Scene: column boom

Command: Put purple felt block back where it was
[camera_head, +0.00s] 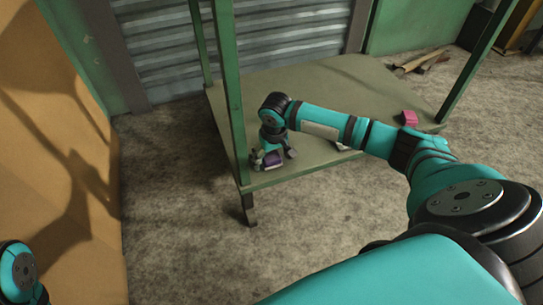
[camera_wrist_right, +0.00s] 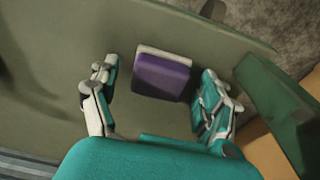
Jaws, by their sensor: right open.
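The purple felt block (camera_head: 272,159) rests on the green shelf (camera_head: 330,95), near its front left corner. In the right wrist view the purple felt block (camera_wrist_right: 162,76) shows a purple face and a pale edge, and lies between the two fingers. My right gripper (camera_head: 272,163) is pointed down at the block; it also shows in the right wrist view (camera_wrist_right: 158,85). Its fingers are open, with a gap to the block on each side. My left gripper is out of view.
A pink block (camera_head: 409,117) sits on the shelf at the right. A pale item (camera_head: 343,146) is partly hidden behind my right arm. A green post (camera_head: 229,95) stands close to the gripper's left. A tan panel (camera_head: 60,150) stands at the left.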

